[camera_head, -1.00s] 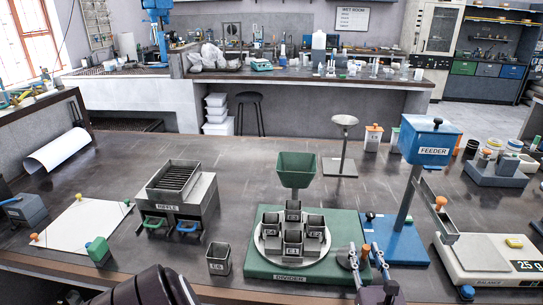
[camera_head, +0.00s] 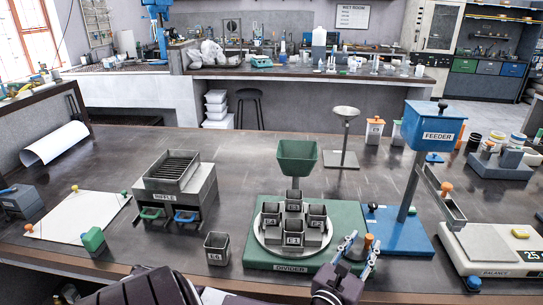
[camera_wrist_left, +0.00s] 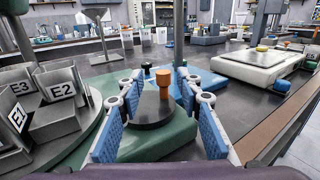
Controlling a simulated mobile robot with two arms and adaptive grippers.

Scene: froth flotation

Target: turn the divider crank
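The green divider (camera_head: 270,262) stands on the bench with a round plate of labelled metal cups (camera_head: 291,224) and a green hopper (camera_head: 297,157). Its crank (camera_head: 368,241) is an orange knob on a dark round disc at the base's right front corner. The crank also shows in the left wrist view (camera_wrist_left: 163,79), upright, with its disc (camera_wrist_left: 158,112) below. My left gripper (camera_head: 362,250) is open, its blue-padded fingers on either side of the knob, with gaps visible in the left wrist view (camera_wrist_left: 160,92). My right gripper is not in view.
The blue feeder (camera_head: 433,125) on its post and the balance (camera_head: 487,247) stand to the right. A single metal cup (camera_head: 217,248) and the riffle (camera_head: 175,190) stand left of the divider. The bench's front edge runs close below.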

